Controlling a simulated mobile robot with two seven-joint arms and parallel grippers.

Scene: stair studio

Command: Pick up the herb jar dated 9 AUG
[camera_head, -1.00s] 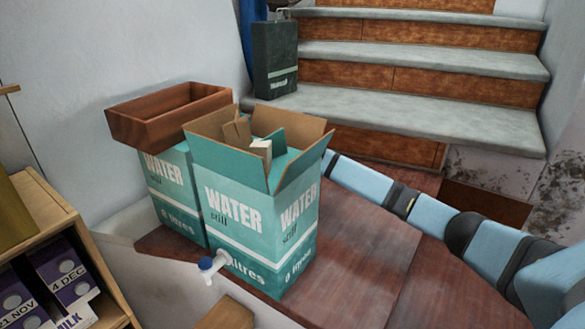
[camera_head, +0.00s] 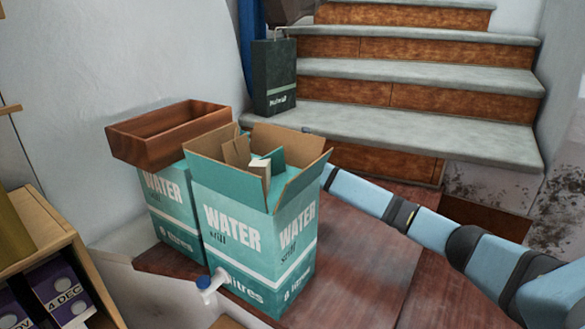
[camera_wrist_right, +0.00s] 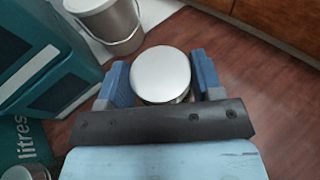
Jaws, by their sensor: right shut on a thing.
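My right gripper (camera_wrist_right: 160,83) is shut on a jar with a round, pale silver lid (camera_wrist_right: 160,72). The lid sits between the two blue fingers in the right wrist view. The jar's side and any date on it are hidden under the lid, so I cannot read whether it says 9 AUG. In the head view my right arm reaches in from the right and passes behind the open water box (camera_head: 250,243), which hides the gripper and the jar. My left gripper is in neither view.
A second water box (camera_head: 170,205) with a brown wooden trough (camera_head: 150,150) on top stands left of the open one. Stairs (camera_head: 420,120) rise behind, with a dark bag (camera_head: 272,85).

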